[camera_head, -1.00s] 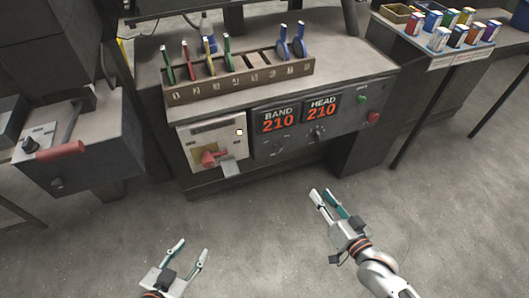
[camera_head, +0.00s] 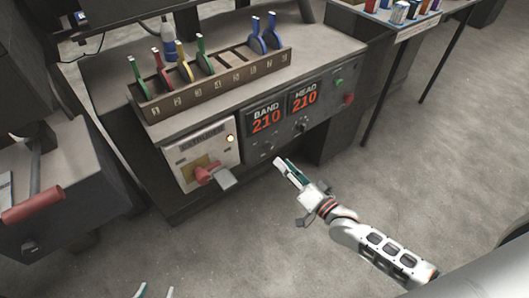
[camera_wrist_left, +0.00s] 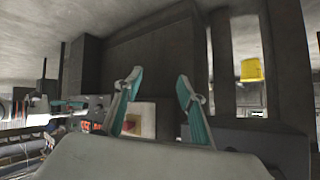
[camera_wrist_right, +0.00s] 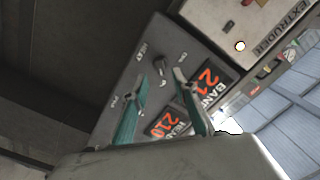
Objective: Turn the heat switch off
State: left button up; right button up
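The front panel of the machine carries orange BAND (camera_head: 265,117) and HEAD (camera_head: 302,97) displays, both reading 210. A dark rotary switch (camera_head: 301,126) sits below them. In the right wrist view a dark knob (camera_wrist_right: 161,68) shows just beyond the fingertips, with small labels around it; I cannot read its setting surely. My right gripper (camera_head: 284,165) is in front of and below the panel, apart from it; its fingers are spread and empty in the right wrist view (camera_wrist_right: 160,76). My left gripper (camera_head: 155,291) is at the bottom edge, open and empty in the left wrist view (camera_wrist_left: 158,80).
Left of the displays is the extruder panel (camera_head: 225,150) with a red handle (camera_head: 207,172). A green button (camera_head: 339,83) and red button (camera_head: 348,99) sit at right. A slotted rack (camera_head: 215,88) of coloured tools stands on top. Floor in front is clear.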

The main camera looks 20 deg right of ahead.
aim_at(270, 150)
jog(key=b+x, duration=0.1)
jog(key=x, duration=0.6)
jog(key=shift+w+a, duration=0.1)
jog(key=shift+w, duration=0.15)
jog(key=c, duration=0.7)
